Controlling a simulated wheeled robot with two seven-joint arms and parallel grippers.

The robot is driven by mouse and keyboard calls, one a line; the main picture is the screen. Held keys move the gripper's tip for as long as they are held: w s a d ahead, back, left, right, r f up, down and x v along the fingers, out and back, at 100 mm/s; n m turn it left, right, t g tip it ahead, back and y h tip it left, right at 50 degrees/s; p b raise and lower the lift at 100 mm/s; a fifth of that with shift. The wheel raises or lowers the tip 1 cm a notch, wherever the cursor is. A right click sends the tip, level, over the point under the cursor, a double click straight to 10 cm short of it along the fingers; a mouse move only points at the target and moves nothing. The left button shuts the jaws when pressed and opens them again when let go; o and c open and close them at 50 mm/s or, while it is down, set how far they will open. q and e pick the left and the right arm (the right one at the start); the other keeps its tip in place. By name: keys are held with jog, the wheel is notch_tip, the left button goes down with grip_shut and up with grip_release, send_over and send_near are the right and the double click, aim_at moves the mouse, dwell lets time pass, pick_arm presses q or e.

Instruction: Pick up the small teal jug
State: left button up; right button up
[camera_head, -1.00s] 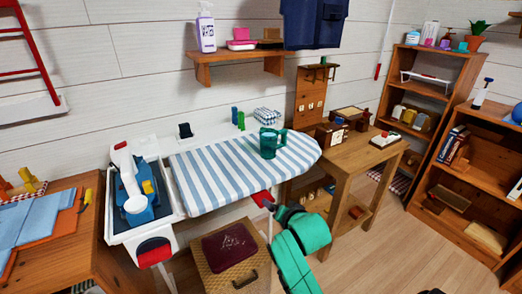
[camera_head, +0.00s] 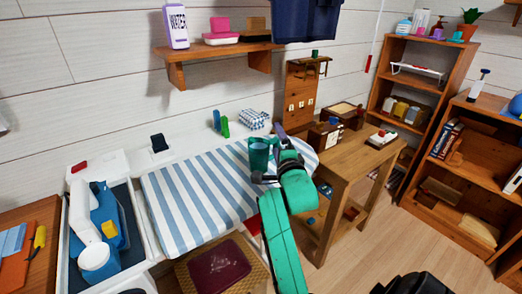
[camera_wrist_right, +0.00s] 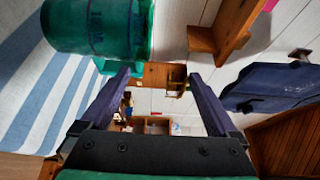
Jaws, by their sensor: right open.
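The small teal jug (camera_head: 258,153) stands upright on the blue-and-white striped ironing board (camera_head: 195,190), near its right end. My right gripper (camera_head: 271,156) is open at the jug's right side, its dark fingers near the jug's edge. In the right wrist view, the jug (camera_wrist_right: 97,27) fills the upper left, outside the left finger. A smaller teal part of it, perhaps the handle, shows by that fingertip. The space between the fingers (camera_wrist_right: 161,76) shows only background. I cannot tell whether a finger touches the jug. My left gripper is not in view.
A blue-and-white checked box (camera_head: 253,119) and small green and blue items (camera_head: 221,123) stand behind the board. A wooden table (camera_head: 352,160) with boxes is to the right. A wall shelf (camera_head: 222,57) is above. A blue-and-white iron (camera_head: 100,235) is at left.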

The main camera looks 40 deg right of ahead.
jog(key=b, duration=0.1)
send_near(272, 155)
jog(key=shift+w+d+r, duration=0.3)
jog(key=shift+w+r, duration=0.15)
jog(key=shift+r, duration=0.15)
jog(key=shift+w+d+r, duration=0.25)
jog(key=shift+w+r, duration=0.15)
jog(key=shift+r, duration=0.2)
jog(key=x, duration=0.8)
jog(key=shift+w, duration=0.15)
jog(key=c, duration=0.3)
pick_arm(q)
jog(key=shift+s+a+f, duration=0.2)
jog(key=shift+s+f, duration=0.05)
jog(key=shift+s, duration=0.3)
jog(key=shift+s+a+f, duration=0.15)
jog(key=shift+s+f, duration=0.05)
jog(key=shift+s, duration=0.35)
pick_arm(e)
grip_shut()
